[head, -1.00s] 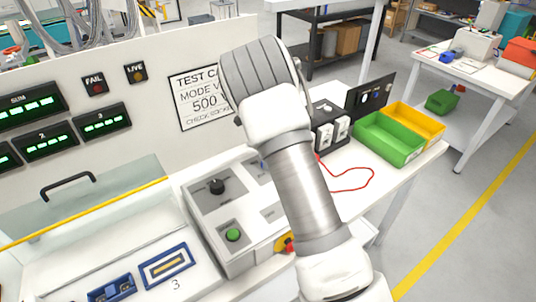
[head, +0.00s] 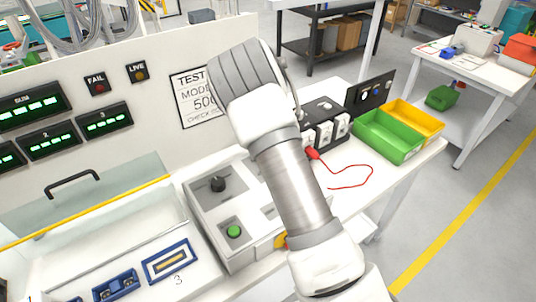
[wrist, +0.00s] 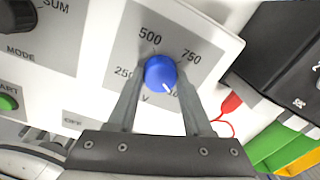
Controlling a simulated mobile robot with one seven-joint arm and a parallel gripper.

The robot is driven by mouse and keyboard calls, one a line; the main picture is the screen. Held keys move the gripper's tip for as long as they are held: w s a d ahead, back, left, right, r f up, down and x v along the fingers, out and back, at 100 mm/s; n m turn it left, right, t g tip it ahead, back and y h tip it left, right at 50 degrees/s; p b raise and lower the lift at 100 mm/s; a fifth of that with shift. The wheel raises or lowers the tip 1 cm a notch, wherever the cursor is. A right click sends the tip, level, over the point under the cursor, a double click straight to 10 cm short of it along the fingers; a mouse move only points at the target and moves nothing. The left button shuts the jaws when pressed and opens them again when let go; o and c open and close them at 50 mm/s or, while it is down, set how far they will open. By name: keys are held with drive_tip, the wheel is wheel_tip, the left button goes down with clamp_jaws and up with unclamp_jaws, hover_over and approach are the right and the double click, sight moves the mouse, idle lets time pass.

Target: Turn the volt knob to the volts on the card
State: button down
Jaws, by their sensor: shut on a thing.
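The blue volt knob (wrist: 158,70) stands on a grey panel marked 250, 500, 750 and a partly hidden label at lower right. Its white line points to the lower right, toward that label. My gripper (wrist: 160,80) is shut on the knob, one finger on each side. In the head view my arm hides the gripper and the volt knob. The test card (head: 193,100) on the white wall shows "500" in part; my arm covers its right side.
The box carries a black mode knob (head: 218,184) and a green button (head: 234,231). A red plug (head: 313,153) with a red lead lies on the table beside a black unit (head: 325,108). Green (head: 388,137) and yellow bins stand to the right.

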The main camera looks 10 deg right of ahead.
drive_tip(key=shift+c, duration=1.6)
unclamp_jaws()
drive_tip(key=shift+r, duration=0.15)
wheel_tip(320, 180, up, 17)
drive_tip(key=shift+s+a+b, duration=0.2)
drive_tip(key=shift+s+b, duration=0.05)
drive_tip(key=shift+b, duration=0.1)
drive_tip(key=shift+r, duration=0.1)
